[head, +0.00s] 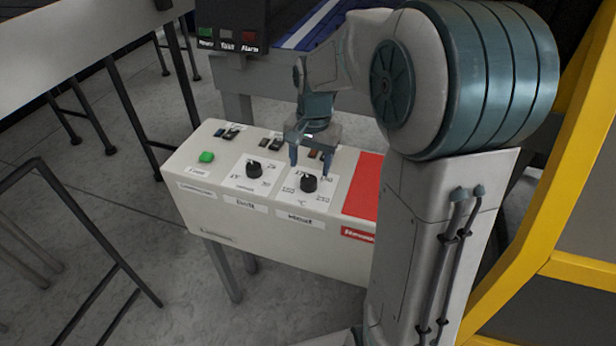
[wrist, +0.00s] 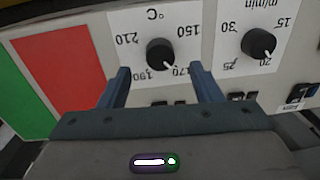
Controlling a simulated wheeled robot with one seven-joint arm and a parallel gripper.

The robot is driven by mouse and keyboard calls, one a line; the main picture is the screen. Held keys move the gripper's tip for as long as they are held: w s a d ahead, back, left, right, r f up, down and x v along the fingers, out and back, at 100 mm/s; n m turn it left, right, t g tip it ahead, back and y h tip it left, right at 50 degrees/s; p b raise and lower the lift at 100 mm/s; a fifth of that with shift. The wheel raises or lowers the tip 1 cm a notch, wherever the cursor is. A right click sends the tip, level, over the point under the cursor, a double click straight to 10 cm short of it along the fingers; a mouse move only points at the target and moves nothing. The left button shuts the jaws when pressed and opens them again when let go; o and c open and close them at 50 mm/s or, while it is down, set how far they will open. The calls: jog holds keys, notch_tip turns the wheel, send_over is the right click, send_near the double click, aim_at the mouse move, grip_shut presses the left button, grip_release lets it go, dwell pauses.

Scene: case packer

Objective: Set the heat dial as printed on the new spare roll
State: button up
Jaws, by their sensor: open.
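The heat dial (head: 309,183) is a round black knob on a white °C scale card, with a label reading Heat below it on the control box. In the wrist view the heat dial (wrist: 160,54) appears upside down among the marks 150, 170, 190 and 210. Its white pointer line is between 170 and 190, closer to 170. My gripper (head: 309,160) is open and empty, pointing down just behind the dial. In the wrist view my gripper (wrist: 160,70) has its fingertips spread either side of the knob, apart from it. I see no spare roll.
The control box (head: 265,238) also carries a second black dial (head: 253,168), a green button (head: 206,157), small switches (head: 269,144) and a red panel (head: 362,185). A dark unit with indicator lamps (head: 228,38) stands behind. A yellow frame (head: 530,215) is at the right.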

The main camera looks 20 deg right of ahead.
aim_at(309, 180)
jog(key=shift+w+a+f, duration=0.1)
jog(key=shift+f, duration=2.65)
jog(key=c, duration=1)
